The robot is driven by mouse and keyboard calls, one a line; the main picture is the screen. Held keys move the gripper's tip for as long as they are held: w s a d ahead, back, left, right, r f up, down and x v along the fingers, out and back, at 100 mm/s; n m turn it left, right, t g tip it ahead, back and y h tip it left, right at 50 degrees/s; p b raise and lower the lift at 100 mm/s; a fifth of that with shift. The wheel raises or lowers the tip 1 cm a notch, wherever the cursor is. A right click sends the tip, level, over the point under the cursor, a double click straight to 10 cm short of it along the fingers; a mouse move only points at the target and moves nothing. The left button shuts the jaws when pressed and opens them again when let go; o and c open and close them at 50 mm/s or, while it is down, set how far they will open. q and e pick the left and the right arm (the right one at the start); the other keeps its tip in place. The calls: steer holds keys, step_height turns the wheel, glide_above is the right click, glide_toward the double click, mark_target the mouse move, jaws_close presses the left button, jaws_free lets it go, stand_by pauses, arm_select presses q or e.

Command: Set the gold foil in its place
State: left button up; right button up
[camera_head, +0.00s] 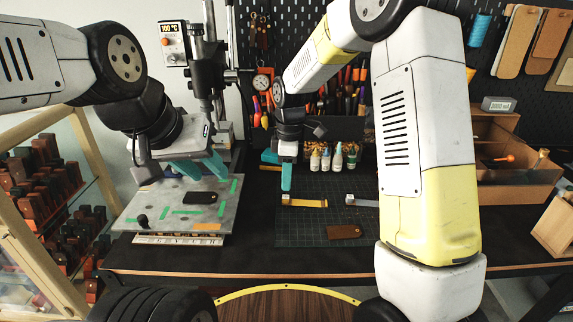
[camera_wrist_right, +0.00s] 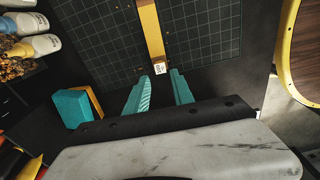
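The gold foil (camera_head: 310,203) is a narrow gold strip with a white end piece, lying on the dark green cutting mat (camera_head: 300,233). In the right wrist view, the gold foil (camera_wrist_right: 150,28) runs up from its white end, which lies just beyond and between my open fingertips. My right gripper (camera_head: 287,186) hangs just above and left of the foil's white end; its fingers (camera_wrist_right: 160,78) are apart and empty. My left gripper (camera_head: 200,172) is open over the press's grey plate (camera_head: 155,205), near a dark leather tag (camera_head: 200,197).
A silver strip (camera_head: 362,202) and a brown leather tag (camera_head: 344,231) lie on the mat. A teal-and-yellow block (camera_wrist_right: 75,107) is beside my right gripper. Small bottles (camera_head: 326,160) stand behind. The press column (camera_head: 207,80) rises at the left. A wooden box (camera_head: 515,180) is at right.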

mark_target(286, 197)
step_height(286, 197, down, 6)
steer(key=shift+a+f, duration=0.1)
jaws_close()
steer(key=shift+r, duration=2.1)
steer(key=shift+s, duration=0.1)
